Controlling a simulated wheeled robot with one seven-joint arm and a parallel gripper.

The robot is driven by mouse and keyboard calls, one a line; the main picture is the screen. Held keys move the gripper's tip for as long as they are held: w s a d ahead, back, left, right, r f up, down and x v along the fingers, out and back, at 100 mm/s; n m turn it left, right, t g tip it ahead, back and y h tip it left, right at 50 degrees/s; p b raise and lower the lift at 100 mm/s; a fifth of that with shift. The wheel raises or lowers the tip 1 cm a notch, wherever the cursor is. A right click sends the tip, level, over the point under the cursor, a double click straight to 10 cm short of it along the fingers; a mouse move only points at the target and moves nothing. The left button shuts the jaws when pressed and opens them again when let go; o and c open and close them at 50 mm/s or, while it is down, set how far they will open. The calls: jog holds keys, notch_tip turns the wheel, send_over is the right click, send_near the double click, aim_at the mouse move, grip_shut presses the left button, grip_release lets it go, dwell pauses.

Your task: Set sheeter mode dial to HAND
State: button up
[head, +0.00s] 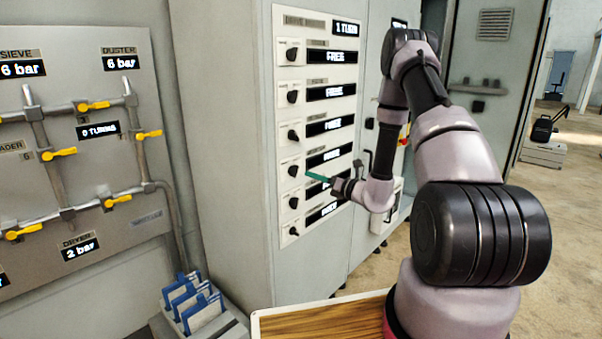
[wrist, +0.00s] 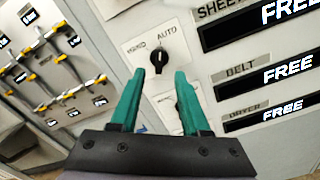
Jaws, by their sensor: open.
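The sheeter mode dial (wrist: 158,56) is a round black knob on a pale plate in the wrist view, with a label ending in "AND" at its upper left and AUTO at its upper right. I cannot tell for sure which label its pointer faces. It also shows in the head view (head: 293,171), left of a FREE display. My gripper (wrist: 158,76) is open and empty, its teal fingers pointing at the panel with the dial just beyond and between the tips. In the head view my gripper (head: 312,176) is just right of the dial, apparently apart from it.
More dial and display rows sit above and below on the grey cabinet (head: 225,150). The BELT display (wrist: 262,74) and DRYER display (wrist: 275,112) lie below the sheeter's. A valve panel with yellow handles (head: 92,106) and blue folders (head: 195,303) stand at left.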

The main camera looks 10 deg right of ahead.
aim_at(294, 171)
jog(key=x, duration=0.7)
grip_shut()
